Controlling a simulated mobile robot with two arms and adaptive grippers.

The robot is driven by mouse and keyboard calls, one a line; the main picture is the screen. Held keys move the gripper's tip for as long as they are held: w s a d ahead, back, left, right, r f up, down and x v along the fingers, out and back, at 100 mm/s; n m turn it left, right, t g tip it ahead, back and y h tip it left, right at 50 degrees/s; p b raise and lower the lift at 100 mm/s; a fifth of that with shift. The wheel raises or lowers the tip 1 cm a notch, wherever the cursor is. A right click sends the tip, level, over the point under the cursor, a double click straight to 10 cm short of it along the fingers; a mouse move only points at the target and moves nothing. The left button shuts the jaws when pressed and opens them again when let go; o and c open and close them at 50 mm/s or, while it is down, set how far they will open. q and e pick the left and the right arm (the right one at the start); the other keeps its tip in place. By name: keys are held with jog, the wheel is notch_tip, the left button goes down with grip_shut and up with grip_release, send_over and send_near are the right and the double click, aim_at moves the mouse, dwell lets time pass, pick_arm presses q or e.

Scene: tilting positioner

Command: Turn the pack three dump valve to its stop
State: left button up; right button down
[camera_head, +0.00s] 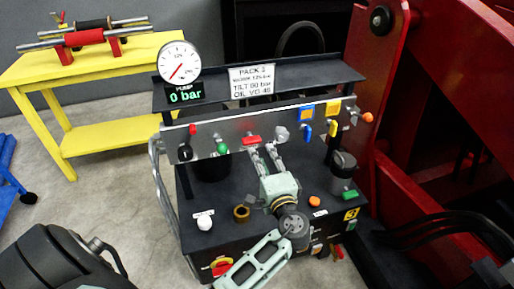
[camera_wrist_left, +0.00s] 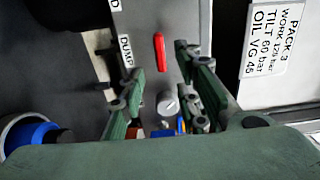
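The red dump valve handle (camera_head: 251,140) sits on the front of the grey panel strip of pack three. It also shows in the left wrist view as a red bar (camera_wrist_left: 160,52) beside a white DUMP label (camera_wrist_left: 126,50). My left gripper (camera_head: 262,157) is just in front of and below the handle. Its two green fingers are apart, and in the left wrist view the red bar shows between their tips. I cannot tell whether either finger touches it. The pump gauge (camera_head: 178,62) stands above a display reading 0 bar. My right gripper is not in view.
A silver knob (camera_head: 281,134) is right of the handle and a green knob (camera_head: 223,149) left of it. Blue and yellow levers (camera_head: 332,128) sit farther right. A white knob (camera_head: 204,223) and a brass fitting (camera_head: 241,213) stand on the lower deck. A red frame (camera_head: 440,80) bounds the right.

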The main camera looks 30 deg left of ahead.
pick_arm(q)
jog(key=shift+v, duration=1.55)
jog(key=shift+f, duration=0.1)
